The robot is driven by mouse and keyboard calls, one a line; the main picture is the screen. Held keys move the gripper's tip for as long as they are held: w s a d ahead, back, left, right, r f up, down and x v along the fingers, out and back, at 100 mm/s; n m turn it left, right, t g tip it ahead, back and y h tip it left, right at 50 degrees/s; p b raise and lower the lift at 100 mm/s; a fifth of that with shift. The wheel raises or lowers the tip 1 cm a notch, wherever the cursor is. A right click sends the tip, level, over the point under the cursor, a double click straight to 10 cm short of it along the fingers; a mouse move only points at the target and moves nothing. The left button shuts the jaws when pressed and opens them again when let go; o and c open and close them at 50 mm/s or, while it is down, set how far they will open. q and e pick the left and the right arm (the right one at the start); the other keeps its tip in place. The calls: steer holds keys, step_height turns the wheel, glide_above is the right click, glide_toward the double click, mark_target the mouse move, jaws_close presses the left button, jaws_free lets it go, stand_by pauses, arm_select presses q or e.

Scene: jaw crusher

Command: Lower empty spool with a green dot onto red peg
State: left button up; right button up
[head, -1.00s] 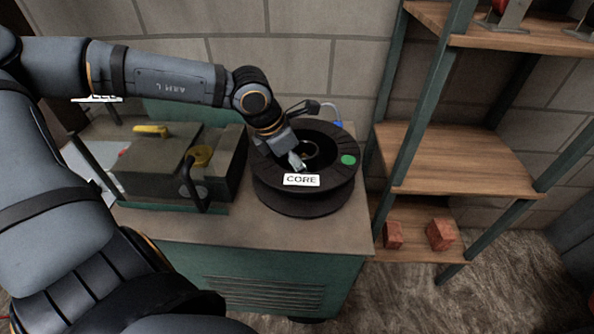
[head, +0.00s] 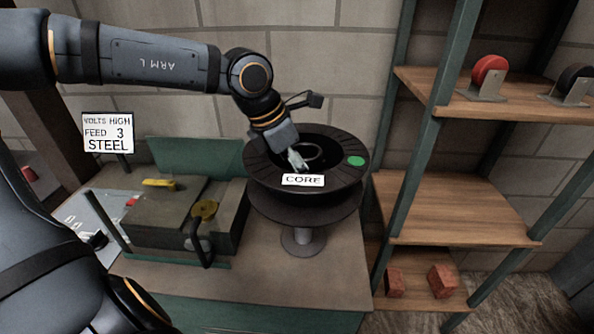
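The black spool (head: 340,186) has a green dot (head: 356,161) on its top flange and a white CORE label (head: 303,180) at its front edge. My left gripper (head: 298,160) reaches into the middle of the spool and is shut on its core; the exact finger contact is partly hidden. The spool hangs roughly level above a grey flanged stand (head: 303,243) on the cabinet top. A red round piece on a grey bracket (head: 489,72) stands on the upper shelf at right; it may be the red peg. My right gripper is out of view.
A black round piece on a similar bracket (head: 573,82) stands right of the red one. A green shelf post (head: 425,150) rises between spool and shelves. The middle shelf (head: 460,205) is empty. A grey machine (head: 175,220) with a sign (head: 108,132) stands left.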

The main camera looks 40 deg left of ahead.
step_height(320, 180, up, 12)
steer(key=p, duration=1.1)
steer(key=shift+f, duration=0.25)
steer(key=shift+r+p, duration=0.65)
